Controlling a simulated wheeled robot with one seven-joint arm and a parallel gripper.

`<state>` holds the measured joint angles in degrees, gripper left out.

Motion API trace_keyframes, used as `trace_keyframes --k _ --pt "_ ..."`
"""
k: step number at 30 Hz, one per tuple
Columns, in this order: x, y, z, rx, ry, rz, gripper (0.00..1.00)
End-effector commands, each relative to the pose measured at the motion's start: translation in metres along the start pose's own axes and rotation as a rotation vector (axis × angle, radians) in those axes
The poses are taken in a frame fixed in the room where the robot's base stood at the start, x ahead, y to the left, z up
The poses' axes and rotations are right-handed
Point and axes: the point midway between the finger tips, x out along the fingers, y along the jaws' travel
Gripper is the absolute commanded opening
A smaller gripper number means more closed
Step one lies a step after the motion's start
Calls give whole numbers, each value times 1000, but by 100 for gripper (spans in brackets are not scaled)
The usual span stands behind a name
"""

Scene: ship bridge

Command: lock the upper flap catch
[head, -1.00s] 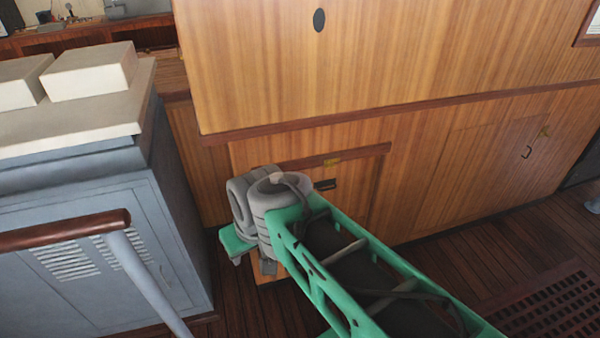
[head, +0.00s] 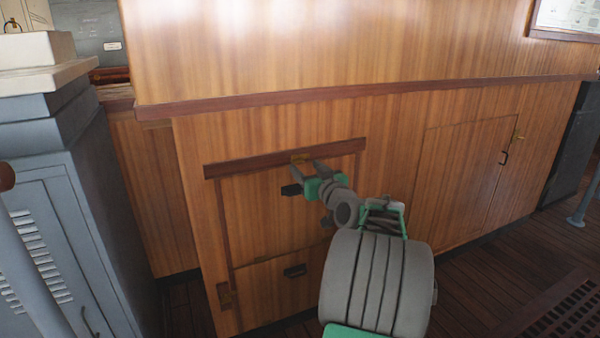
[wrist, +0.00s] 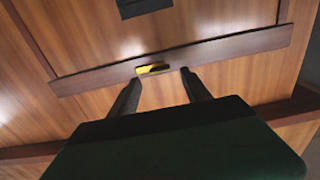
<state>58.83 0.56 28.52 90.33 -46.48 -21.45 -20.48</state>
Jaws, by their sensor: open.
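The upper flap catch is a small brass piece (head: 299,158) on the dark wooden rail (head: 240,166) along the top of the upper flap (head: 262,222). In the wrist view the catch (wrist: 152,69) looks yellow with a dark part at its right side. My gripper (head: 306,164) is open in front of the rail. In the wrist view its two fingertips (wrist: 160,76) lie on either side of the catch's lower edge, with nothing held. I cannot tell whether they touch the rail. The flap looks closed, with its black handle (head: 291,189) below the catch.
A cabinet door (head: 465,175) with a brass catch (head: 517,135) is at the right. A grey locker (head: 70,220) stands at the left. A floor grating (head: 565,322) lies at the lower right.

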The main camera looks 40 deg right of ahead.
Motion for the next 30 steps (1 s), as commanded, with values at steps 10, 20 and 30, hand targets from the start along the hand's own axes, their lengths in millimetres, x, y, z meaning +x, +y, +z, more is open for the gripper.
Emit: trace_keyframes --k 10,20,30 --pt "49 0 1 0 -3 0 56" --pt "50 -1 1 1 -4 0 47" --pt "50 -1 1 1 -4 0 20"
